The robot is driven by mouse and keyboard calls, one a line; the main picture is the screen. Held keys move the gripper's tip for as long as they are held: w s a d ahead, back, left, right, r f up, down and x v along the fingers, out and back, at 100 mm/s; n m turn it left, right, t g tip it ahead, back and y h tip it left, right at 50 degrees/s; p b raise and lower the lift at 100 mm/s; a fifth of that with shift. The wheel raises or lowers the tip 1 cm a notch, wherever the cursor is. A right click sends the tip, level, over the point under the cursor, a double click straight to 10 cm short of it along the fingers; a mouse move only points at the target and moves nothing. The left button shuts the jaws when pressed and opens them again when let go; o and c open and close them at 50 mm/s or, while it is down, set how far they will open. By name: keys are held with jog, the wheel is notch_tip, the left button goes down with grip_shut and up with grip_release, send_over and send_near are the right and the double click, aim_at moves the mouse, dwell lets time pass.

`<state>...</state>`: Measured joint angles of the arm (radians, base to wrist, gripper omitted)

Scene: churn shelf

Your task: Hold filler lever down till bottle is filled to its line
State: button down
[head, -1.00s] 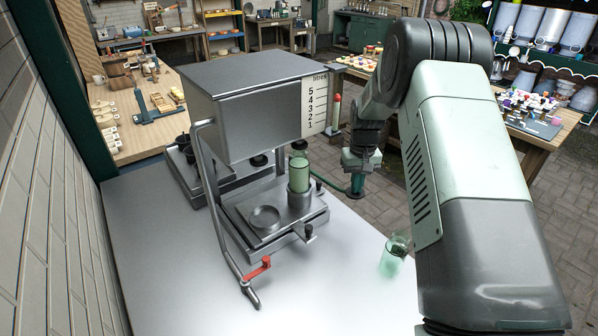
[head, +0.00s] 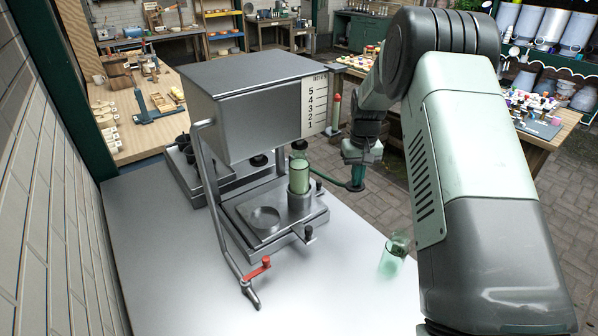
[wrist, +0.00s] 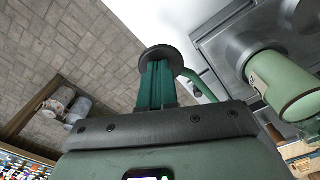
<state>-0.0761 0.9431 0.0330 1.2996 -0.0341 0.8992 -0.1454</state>
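The green bottle (head: 299,176) stands upright in a metal cup on the filler's tray (head: 262,234), under the steel tank (head: 250,110). It also shows at the right of the wrist view (wrist: 285,88), with a small pale mark on its side. I cannot tell its liquid level. The green filler lever (head: 336,180) runs right from the filler to a dark round end pad (wrist: 160,58). My gripper (head: 357,181) points down with its teal fingers together (wrist: 160,86), their tips at this pad. Nothing is visible between the fingers.
The tank carries a scale marked in litres (head: 314,107). The counter's front is clear.

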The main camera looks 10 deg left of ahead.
jog(key=shift+r, duration=3)
jog(key=s+d+r+m+t, duration=0.1)
jog(key=s+d+r, duration=0.1)
jog(key=s+r, duration=0.8)
jog(key=s+d+r+t, duration=0.1)
jog(key=s+r+t, duration=0.1)
jog(key=s+r, duration=0.75)
jog(key=s+d+r+t, duration=0.1)
jog(key=s, duration=0.8)
jog(key=s+d+r+m+t, duration=0.1)
jog(key=s+r, duration=0.1)
jog(key=s, duration=0.8)
jog(key=shift+s+m+t, duration=0.3)
jog(key=shift+d, duration=0.1)
